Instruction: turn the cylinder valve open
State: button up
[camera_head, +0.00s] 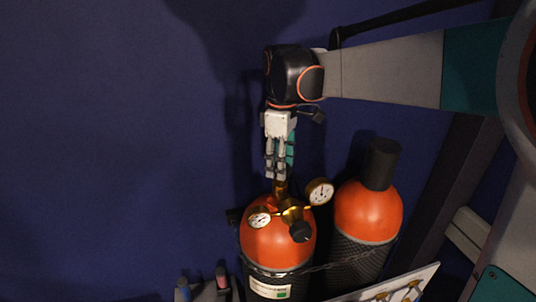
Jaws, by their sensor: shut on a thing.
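The cylinder (268,246) has an orange shoulder and a dark mesh-covered body with a label. A brass regulator with two round gauges sits at its top: one gauge (319,191) at right, one gauge (259,219) at left. A black knob (302,231) is on the regulator's front. The brass cylinder valve (281,187) stands up behind it. My gripper (279,174) points down over the cylinder, its fingers closed on the top of the valve. The fingers hide the valve's upper part, so its turn position cannot be told.
A second orange-topped cylinder (368,211) with a black cap (380,163) stands just to the right. A strap (330,266) runs across both cylinders. A white board (400,284) lies lower right. A small rack (208,290) is at lower left. The blue wall (110,140) is bare at left.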

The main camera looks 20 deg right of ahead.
dwell(0.4)
jog(key=o, duration=1.1)
jog(key=shift+c, duration=0.2)
notch_tip(320, 180, up, 12)
